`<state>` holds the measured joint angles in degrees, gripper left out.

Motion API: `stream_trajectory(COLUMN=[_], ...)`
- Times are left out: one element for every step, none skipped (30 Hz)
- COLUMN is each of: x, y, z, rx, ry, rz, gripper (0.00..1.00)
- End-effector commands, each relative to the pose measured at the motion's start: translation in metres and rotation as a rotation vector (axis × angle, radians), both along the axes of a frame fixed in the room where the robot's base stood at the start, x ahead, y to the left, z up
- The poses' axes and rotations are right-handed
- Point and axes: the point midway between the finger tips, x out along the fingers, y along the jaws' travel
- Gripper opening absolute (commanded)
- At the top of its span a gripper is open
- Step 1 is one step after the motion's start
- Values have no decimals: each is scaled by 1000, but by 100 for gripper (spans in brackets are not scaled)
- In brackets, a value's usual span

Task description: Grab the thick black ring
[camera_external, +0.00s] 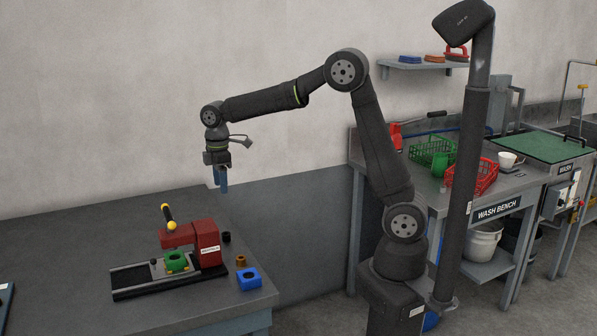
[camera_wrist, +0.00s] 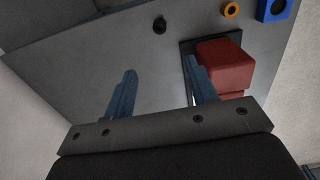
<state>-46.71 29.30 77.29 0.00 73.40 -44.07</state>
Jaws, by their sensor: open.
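A small black ring (camera_external: 227,237) stands on the grey table behind the red press, near the table's right edge. It also shows in the wrist view as a dark round piece (camera_wrist: 159,25) at the top, beyond the fingertips. My gripper (camera_external: 221,186) hangs above the back of the table, fingers pointing down, clear of the ring. In the wrist view its two blue fingers (camera_wrist: 160,70) are spread apart with nothing between them.
The red press (camera_external: 207,241) with a yellow-knobbed lever stands beside the ring, holding a green part (camera_external: 176,261). A copper-coloured ring (camera_external: 241,260) and a blue block (camera_external: 248,279) lie near the table's front right. The table's left part is mostly clear.

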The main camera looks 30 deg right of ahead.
Motion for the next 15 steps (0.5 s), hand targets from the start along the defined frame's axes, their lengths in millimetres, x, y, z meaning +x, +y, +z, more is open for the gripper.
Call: stream_trajectory(x=[0, 0, 0, 0, 0, 0, 0, 0, 0, 0, 0, -1, -1, 0, -1], y=[0, 0, 0, 0, 0, 1, 0, 0, 0, 0, 0, 0, 0, 0, 0], z=[0, 0, 0, 0, 0, 0, -2, -3, -7, -11, -16, -25, -31, -37, -47], rx=[0, 0, 0, 0, 0, 0, -1, -1, -2, -3, -3, -5, -4, -4, -4], ry=[0, 0, 0, 0, 0, 0, 1, 1, 2, 2, 2, 4, 3, 3, 3], rz=[-57, -91, -130, -153, -171, -191, -200, -207, -212, -214, -214, -213, -213, -213, -212], gripper=[52, 52, 52, 52, 52, 52, 52, 52, 52, 52, 52, 52, 52, 52, 52])
